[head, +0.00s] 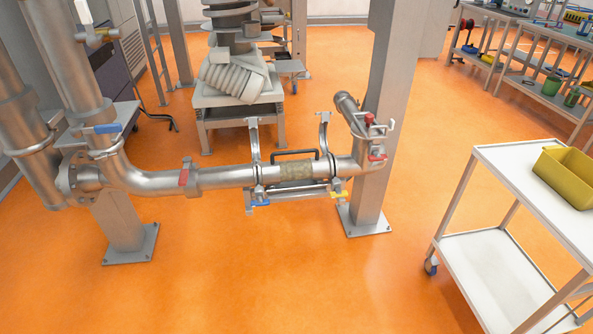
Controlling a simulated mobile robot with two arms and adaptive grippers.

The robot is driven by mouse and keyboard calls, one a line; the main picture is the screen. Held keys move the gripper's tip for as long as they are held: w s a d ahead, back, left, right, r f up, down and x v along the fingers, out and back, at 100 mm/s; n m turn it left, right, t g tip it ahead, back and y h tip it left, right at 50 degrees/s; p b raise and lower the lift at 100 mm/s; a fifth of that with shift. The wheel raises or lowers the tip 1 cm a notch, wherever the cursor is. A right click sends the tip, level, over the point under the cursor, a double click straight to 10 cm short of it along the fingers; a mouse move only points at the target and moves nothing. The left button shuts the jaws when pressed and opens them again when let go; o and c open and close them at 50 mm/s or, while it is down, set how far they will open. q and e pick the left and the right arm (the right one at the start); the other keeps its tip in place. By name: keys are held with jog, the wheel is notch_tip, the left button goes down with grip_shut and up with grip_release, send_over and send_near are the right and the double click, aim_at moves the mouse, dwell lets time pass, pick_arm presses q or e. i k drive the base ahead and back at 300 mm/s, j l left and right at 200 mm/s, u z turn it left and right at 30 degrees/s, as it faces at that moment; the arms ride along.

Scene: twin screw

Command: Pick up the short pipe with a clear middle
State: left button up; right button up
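A short pipe section with a see-through, brownish middle (297,172) sits in the horizontal steel pipe line, near the centre of the head view. Metal pipe joins it on both sides. A dark handle (295,153) stands just above and behind the clear middle. Two upright curved metal brackets rise behind this section, a left bracket (254,138) and a right bracket (323,132). Below it are a blue lever (260,203) and a yellow part (338,194). Neither of my grippers is in view.
A grey post (374,180) stands behind the line's right end, near red-handled valves (377,155). A white cart (515,170) with a yellow bin (568,176) stands at right. Larger pipes (68,60) rise at left. The orange floor (290,280) in front is clear.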

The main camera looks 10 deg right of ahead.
aim_at(318, 168)
jog(key=z, duration=1.95)
jog(key=u, duration=1.65)
jog(key=i+l+u, duration=0.3)
jog(key=i+l, duration=0.2)
jog(key=l, duration=0.25)
jog(key=i+l+u, duration=0.15)
jog(key=l, duration=0.25)
jog(key=i+l+u, duration=0.15)
jog(key=i+l, duration=0.15)
jog(key=l, duration=0.1)
